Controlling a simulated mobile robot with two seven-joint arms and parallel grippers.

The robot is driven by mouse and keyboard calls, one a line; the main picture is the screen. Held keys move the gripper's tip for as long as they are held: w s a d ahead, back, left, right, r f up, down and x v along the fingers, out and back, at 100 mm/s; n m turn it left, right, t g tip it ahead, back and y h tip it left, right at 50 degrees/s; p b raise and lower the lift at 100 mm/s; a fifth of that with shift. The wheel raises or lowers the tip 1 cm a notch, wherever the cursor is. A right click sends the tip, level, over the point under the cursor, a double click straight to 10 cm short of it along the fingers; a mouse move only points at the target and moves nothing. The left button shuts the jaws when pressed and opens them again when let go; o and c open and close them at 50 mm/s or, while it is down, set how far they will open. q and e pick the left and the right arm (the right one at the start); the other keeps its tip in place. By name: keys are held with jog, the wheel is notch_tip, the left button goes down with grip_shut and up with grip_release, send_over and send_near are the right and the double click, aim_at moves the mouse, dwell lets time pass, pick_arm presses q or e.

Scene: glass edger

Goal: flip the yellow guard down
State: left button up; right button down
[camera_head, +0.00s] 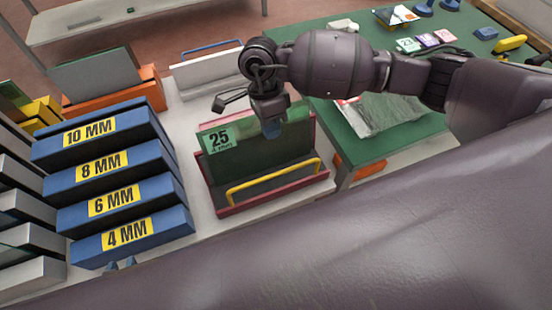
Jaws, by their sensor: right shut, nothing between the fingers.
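The yellow guard (275,178) is a thin bar with bent ends, low along the front of a red-edged rack (277,201). A green glass pane labelled "25 4 mm" (219,140) stands upright behind it. My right gripper (271,127) reaches in from the right and points down at the pane's upper right. It is shut and empty, above and behind the guard and apart from it. Only the fingertips of my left gripper (121,264) show below the "4 MM" box, spaced apart. The rest of it is hidden behind my arm in the foreground.
Blue boxes marked by thickness (120,193) stand stacked at the left. An orange-based rack (113,93) stands behind them. A green-topped table (360,135) with a clear sheet lies to the right. White bench surface (190,118) is free left of the red rack.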

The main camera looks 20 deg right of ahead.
jog(key=x, duration=1)
jog(key=shift+p, duration=0.3)
jog(key=shift+a, duration=0.1)
